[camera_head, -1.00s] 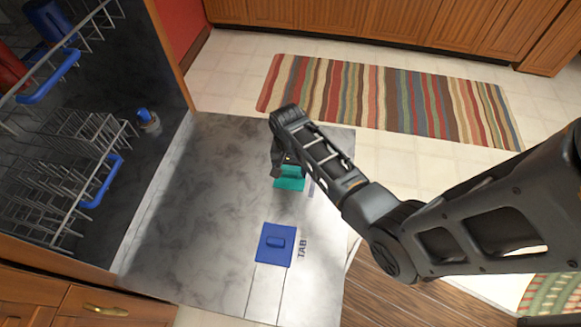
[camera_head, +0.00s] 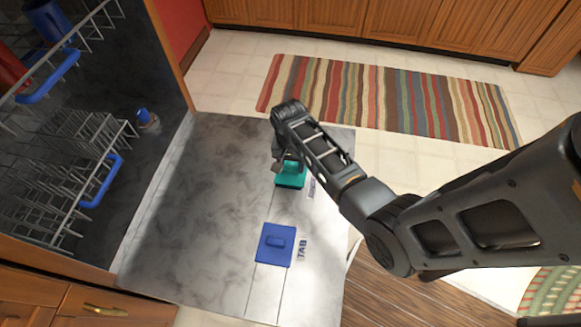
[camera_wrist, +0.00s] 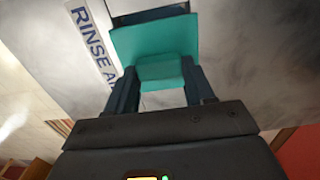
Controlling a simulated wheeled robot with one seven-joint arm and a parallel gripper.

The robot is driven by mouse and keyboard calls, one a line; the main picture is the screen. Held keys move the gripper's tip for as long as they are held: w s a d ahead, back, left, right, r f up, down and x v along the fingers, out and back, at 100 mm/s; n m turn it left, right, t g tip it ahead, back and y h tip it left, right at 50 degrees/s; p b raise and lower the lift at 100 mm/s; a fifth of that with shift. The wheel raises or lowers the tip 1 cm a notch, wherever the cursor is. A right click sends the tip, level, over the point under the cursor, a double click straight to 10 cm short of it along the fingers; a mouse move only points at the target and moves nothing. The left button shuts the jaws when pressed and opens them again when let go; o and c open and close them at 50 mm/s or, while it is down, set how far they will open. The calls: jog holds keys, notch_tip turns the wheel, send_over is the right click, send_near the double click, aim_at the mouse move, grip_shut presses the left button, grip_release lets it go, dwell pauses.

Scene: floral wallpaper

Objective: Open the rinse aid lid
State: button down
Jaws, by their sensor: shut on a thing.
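The rinse aid lid (camera_head: 290,182) is a teal square on the inner face of the lowered dishwasher door (camera_head: 190,210). It also shows in the wrist view (camera_wrist: 155,35), with a raised block as its handle (camera_wrist: 162,70). A dark strip shows along the lid's far edge in the wrist view; I cannot tell how far the lid is raised. My gripper (camera_wrist: 160,75) is shut on the lid's handle, one finger on each side. In the head view my gripper (camera_head: 284,162) is partly hidden by my own arm. The RINSE AID label (camera_wrist: 92,42) lies beside the lid.
A blue lid marked TAB (camera_head: 276,245) sits nearer on the same door. The dishwasher racks (camera_head: 70,160) stand at the left. A striped rug (camera_head: 390,100) lies on the floor beyond the door. The door's left part is clear.

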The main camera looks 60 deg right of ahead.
jog(key=d, duration=0.1)
jog(key=w+d, duration=0.1)
jog(key=d, duration=0.1)
jog(key=w+d, duration=0.1)
jog(key=d, duration=0.1)
jog(key=shift+b, duration=0.35)
jog(key=shift+c, duration=2)
grip_release()
jog(key=shift+r, duration=0.1)
notch_tip(320, 180, up, 8)
jog(key=p, duration=0.1)
jog(key=shift+f, duration=0.2)
jog(key=shift+a, duration=0.1)
